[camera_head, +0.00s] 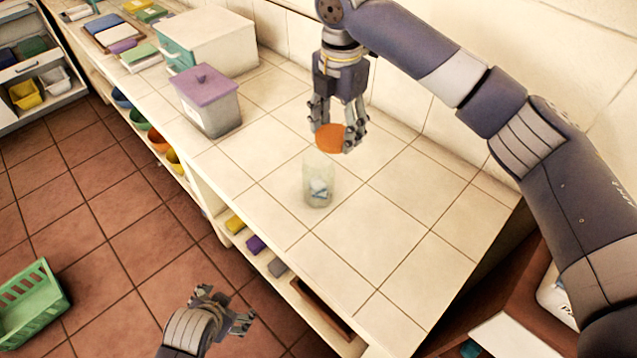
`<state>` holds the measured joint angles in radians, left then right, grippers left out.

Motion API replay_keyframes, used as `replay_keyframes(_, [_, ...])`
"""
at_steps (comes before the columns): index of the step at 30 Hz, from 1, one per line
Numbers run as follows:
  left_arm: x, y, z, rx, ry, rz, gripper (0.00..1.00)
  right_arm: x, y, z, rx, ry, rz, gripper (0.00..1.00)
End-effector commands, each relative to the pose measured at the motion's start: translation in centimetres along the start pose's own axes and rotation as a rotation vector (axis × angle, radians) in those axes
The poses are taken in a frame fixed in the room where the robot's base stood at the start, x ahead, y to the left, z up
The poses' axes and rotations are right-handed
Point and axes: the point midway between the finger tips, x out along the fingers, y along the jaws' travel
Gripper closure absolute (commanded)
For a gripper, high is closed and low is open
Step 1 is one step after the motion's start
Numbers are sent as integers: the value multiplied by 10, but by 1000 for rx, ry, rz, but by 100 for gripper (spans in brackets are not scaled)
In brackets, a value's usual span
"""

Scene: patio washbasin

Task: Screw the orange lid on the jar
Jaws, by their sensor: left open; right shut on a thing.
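The orange lid (330,139) is held between the fingers of my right gripper (338,132), which points down from the arm reaching in from the right. The clear jar (318,183) stands upright on the tiled counter, with something bluish-white inside. My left gripper (226,305) is open and empty at the bottom, in front of the counter over the floor.
A white container with a purple lid (208,98) and a larger white box (212,40) stand further left on the tiled counter (385,215). Sponges and cloths lie on the shelf below. A green crate (32,302) is on the floor. The counter right of the jar is clear.

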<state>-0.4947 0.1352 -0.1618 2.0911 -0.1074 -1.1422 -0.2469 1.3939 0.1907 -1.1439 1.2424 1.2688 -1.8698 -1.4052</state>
Motion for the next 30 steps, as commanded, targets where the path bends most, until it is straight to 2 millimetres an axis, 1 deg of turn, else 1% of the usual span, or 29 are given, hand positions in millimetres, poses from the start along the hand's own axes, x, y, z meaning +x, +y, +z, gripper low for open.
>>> replay_keyframes(3, [-17, -22, -31, 178, 89, -90, 16, -4, 12, -3, -149, -1, -2, 48])
replay_keyframes(6, [-28, -41, -58, 368, 161, -189, 16, -6, 20, -5, -253, -2, -3, 48])
replay_keyframes(12, [-43, -65, -110, 759, 270, -406, 16, -8, 27, -8, -376, 0, -4, 48])
replay_keyframes(15, [-50, -71, -135, 959, 311, -524, 16, -9, 30, -9, -415, 0, -4, 48])
replay_keyframes(19, [-59, -72, -165, 1225, 347, -686, 16, -10, 32, -10, -448, 0, -5, 48])
replay_keyframes(23, [-68, -65, -192, 1492, 371, -858, 16, -10, 33, -10, -469, 0, -4, 48])
replay_keyframes(26, [-74, -55, -210, 1699, 380, -998, 16, -10, 34, -10, -480, -1, -4, 48])
replay_keyframes(30, [-81, -33, -230, 1977, 385, -1207, 16, -10, 35, -11, -488, -1, -4, 48])
